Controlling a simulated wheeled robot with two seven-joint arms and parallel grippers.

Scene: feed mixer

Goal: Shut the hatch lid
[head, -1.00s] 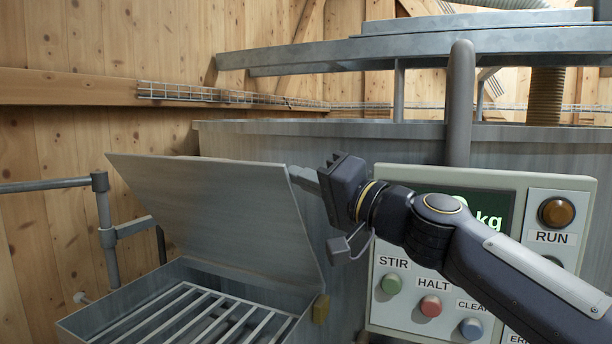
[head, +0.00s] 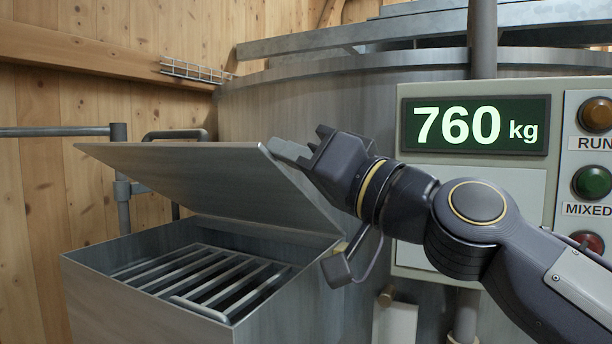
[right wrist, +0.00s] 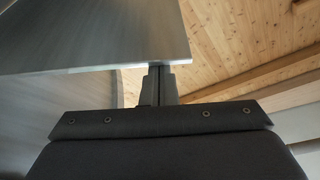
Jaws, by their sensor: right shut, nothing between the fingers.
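The grey metal hatch lid (head: 200,178) stands partly open, tilted up over a square metal hatch box (head: 165,310) with a barred grate (head: 205,275) inside. My right gripper (head: 288,150) is shut and empty, with its fingertips at the lid's upper right edge. They look to be at or touching that edge. In the right wrist view the lid (right wrist: 95,35) fills the upper left, and the shut fingers (right wrist: 158,85) are close to its edge. My left gripper is not in view.
A control panel with a display reading 760 kg (head: 476,125) stands right of the lid, behind my right arm. A large grey mixer drum (head: 290,105) rises behind. A grey pipe rail (head: 60,131) runs at the left by the wooden wall.

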